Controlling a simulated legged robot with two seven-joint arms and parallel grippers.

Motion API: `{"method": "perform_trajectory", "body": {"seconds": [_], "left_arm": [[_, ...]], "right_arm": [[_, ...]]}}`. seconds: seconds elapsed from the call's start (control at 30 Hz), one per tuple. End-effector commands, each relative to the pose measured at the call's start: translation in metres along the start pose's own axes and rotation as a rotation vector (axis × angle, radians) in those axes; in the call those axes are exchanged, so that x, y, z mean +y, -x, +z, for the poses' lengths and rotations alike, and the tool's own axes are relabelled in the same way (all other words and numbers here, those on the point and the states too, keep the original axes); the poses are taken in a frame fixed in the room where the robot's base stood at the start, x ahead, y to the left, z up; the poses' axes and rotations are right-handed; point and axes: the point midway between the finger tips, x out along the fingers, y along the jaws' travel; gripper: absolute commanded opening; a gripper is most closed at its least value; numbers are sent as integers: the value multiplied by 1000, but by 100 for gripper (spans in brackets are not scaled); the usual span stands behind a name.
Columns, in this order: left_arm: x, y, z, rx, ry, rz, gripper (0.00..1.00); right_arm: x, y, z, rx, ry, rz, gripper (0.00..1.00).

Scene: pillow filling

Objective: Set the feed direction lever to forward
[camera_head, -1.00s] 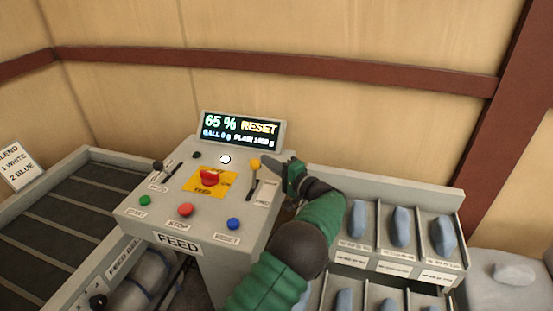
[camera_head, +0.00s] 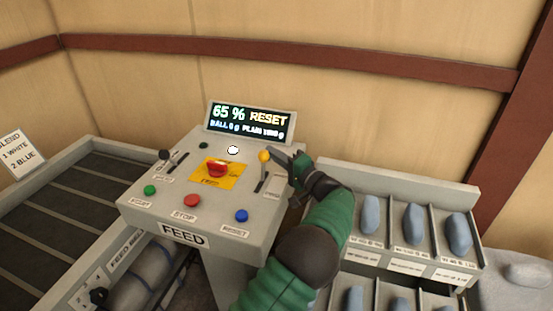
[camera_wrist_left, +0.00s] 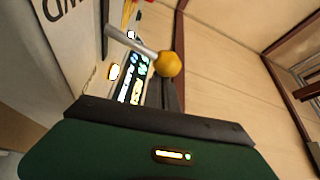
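The feed direction lever has a yellow ball knob (camera_head: 264,156) on a metal shaft, at the right side of the control panel. Its knob is at the far end of a dark slot (camera_head: 260,185); the small labels beside it are unreadable. My left gripper (camera_head: 278,156) is close to the right of the knob, and I cannot tell whether it touches. In the left wrist view the knob (camera_wrist_left: 168,63) and its shaft (camera_wrist_left: 130,40) show just beyond the fingers (camera_wrist_left: 172,95), which look together with nothing between them. My right gripper is not in view.
The FEED panel (camera_head: 150,212) also has a red stop knob (camera_head: 217,168) on a yellow plate, a black-knobbed lever (camera_head: 165,155), several buttons and a display (camera_head: 250,121) reading 65 % RESET. Bins with blue pieces (camera_head: 410,222) stand at the right, a conveyor (camera_head: 50,215) at the left.

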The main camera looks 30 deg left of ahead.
Motion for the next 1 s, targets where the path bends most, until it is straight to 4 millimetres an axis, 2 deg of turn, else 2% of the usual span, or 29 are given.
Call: {"method": "perform_trajectory", "body": {"seconds": [0.03,0.17,0.33,0.6,0.8,1.0], "left_arm": [[5,0,3,-5,13,-10,0],[5,3,7,-4,68,-38,0],[6,8,14,-1,171,-91,0],[-1,18,32,-1,343,-183,0],[-7,22,41,0,429,-227,0],[-11,24,45,-2,470,-249,0]], "right_arm": [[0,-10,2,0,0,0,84],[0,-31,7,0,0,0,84],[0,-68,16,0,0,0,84],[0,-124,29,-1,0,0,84],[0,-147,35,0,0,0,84],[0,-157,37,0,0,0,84]]}}
